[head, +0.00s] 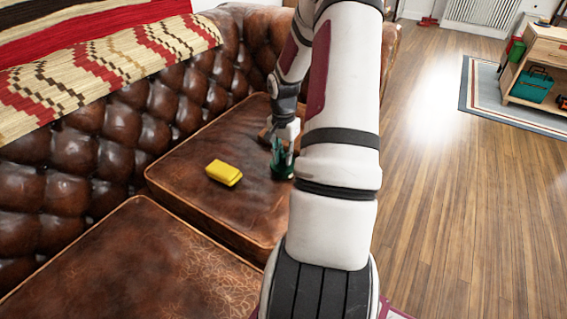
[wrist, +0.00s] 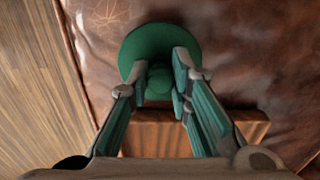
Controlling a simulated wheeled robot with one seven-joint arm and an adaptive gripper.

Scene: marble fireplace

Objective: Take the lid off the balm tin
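The balm tin is a round green piece with a small round knob on top; its broad green disc (wrist: 160,42) shows in the wrist view. In the head view the green tin (head: 283,172) stands on the brown leather seat cushion, partly hidden by my gripper and arm. My gripper (wrist: 160,68) points down over it, with one finger on each side of the knob (wrist: 159,82). The fingers look spread, with a narrow gap to the knob. The seam between lid and tin cannot be made out.
A yellow block-like object (head: 224,173) lies on the cushion left of the tin. A brown wooden block (wrist: 215,129) lies close beside the tin, under my fingers. The tufted sofa back (head: 130,130) rises at the left. Wooden floor (head: 450,220) is open to the right.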

